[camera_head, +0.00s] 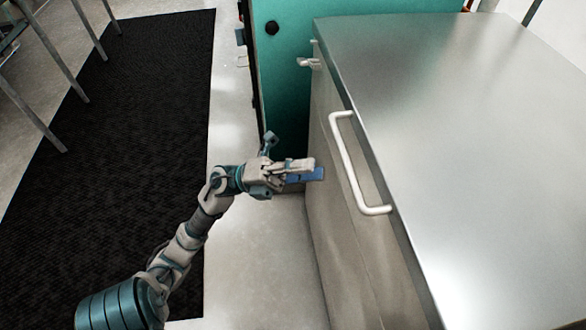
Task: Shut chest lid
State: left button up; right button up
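The chest (335,200) is a large metal box on the right, partly cut off by the picture edge. Its broad grey lid (460,120) appears to lie flat over the body, with no clear gap along the visible edge. A white bar handle (347,168) is on the side facing my arm. My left gripper (297,170) is left of the handle, beside the chest's side wall, and not on the handle. A blue piece shows at its fingertips; I cannot tell whether it is part of the gripper. Its finger opening is unclear. My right gripper is not in view.
A teal cabinet (290,95) stands behind the chest. A black ribbed mat (110,150) covers the floor on the left, with metal legs (50,60) at upper left. Pale bare floor (262,260) lies between mat and chest. A small white fitting (309,63) is at the chest's far corner.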

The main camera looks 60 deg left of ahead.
pick_arm(q)
jog(key=shift+v, duration=2.05)
jog(key=shift+s+a, duration=0.1)
